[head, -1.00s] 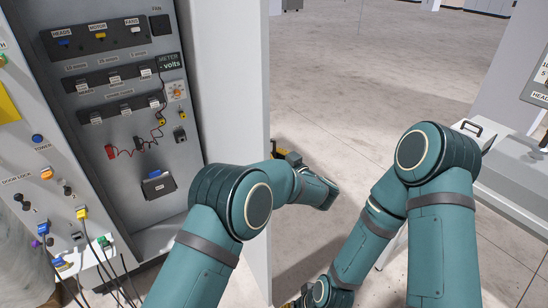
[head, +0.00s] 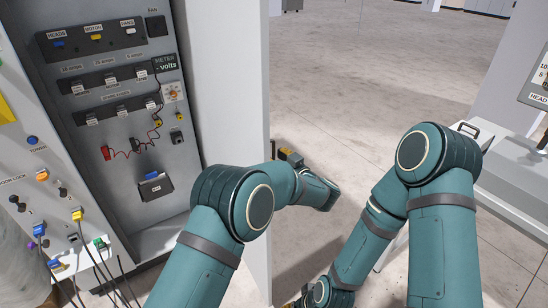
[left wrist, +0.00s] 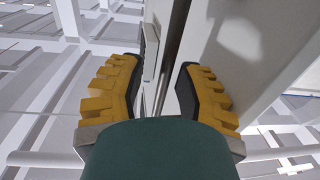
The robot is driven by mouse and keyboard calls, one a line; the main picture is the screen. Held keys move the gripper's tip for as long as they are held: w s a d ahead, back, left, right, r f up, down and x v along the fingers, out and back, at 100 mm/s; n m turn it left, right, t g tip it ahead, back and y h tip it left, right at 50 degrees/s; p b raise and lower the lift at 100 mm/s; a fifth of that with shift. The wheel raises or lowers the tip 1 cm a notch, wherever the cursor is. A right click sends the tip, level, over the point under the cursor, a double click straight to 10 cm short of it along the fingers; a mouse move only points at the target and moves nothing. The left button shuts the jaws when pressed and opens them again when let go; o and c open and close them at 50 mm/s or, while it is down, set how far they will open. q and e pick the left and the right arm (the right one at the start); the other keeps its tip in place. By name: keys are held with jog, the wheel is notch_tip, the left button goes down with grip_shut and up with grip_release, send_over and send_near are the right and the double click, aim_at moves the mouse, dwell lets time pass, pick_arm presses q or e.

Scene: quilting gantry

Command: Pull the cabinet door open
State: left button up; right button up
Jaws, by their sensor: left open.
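The cabinet door (head: 222,80) is a pale grey panel standing open beside the cabinet (head: 120,120), whose inside shows switches and meter labels. My left gripper (head: 289,156) is just right of the door's free edge, partly hidden by the door and my arm. In the left wrist view, its open yellow-and-black fingers (left wrist: 160,88) stand on either side of a pale panel edge (left wrist: 158,35) and a dark gap. I cannot tell whether they touch it. The handle cannot be made out clearly. Only a sliver of my right gripper (head: 293,303) shows at the bottom edge.
A panel with plugs and cables (head: 75,215) stands at the far left. Pale machinery with a dark handle (head: 468,128) is at the right. Clear concrete floor (head: 350,80) lies beyond the door's free edge.

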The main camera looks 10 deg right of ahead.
pick_arm(q)
jog(key=shift+a, duration=0.15)
jog(key=shift+s, duration=0.1)
jog(key=v, duration=0.7)
jog(key=shift+d, duration=0.2)
jog(key=shift+s, duration=0.15)
